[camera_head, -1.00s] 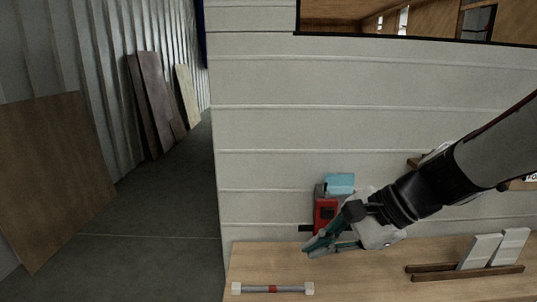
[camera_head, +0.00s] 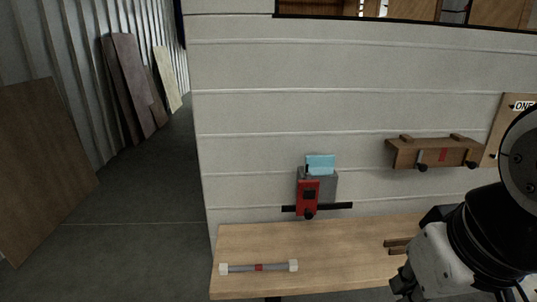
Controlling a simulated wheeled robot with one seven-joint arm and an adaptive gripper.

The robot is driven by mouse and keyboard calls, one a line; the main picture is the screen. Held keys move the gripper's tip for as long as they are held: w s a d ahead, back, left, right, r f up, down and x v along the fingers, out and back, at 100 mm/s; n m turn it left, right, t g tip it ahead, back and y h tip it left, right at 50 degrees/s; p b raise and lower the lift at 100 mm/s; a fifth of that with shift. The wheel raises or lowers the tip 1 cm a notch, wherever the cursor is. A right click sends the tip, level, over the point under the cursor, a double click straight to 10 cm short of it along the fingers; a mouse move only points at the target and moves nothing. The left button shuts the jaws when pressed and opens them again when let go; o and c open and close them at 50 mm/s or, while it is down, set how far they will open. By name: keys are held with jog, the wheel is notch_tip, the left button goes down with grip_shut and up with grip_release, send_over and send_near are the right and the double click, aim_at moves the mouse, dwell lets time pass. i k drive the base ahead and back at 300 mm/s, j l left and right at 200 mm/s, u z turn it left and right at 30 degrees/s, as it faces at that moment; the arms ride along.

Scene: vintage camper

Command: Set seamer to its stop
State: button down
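A red-and-grey device (camera_head: 309,190) with a light blue card (camera_head: 320,165) above it is against the white wall, just behind the bench. It has a dark knob (camera_head: 309,214) at its bottom and a black horizontal bar (camera_head: 340,206) across its base. No label marks it as the seamer. My gripper (camera_head: 402,284) is low at the right, well apart from the device. Its pale body shows, but its fingers are mostly hidden or cut off, so its opening cannot be read.
A grey rod (camera_head: 240,268) with white end blocks and a red band lies on the wooden bench (camera_head: 330,245). A brown wall box (camera_head: 440,153) with a red mark and dark knobs is at the right. Dark wood strips (camera_head: 398,246) lie near my gripper.

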aim_at(308, 209)
jog(key=j+z, duration=0.2)
jog(key=j, duration=0.3)
jog(key=k+j+z, duration=0.2)
jog(key=j, duration=0.3)
jog(key=j+z, duration=0.2)
jog(key=j, duration=0.3)
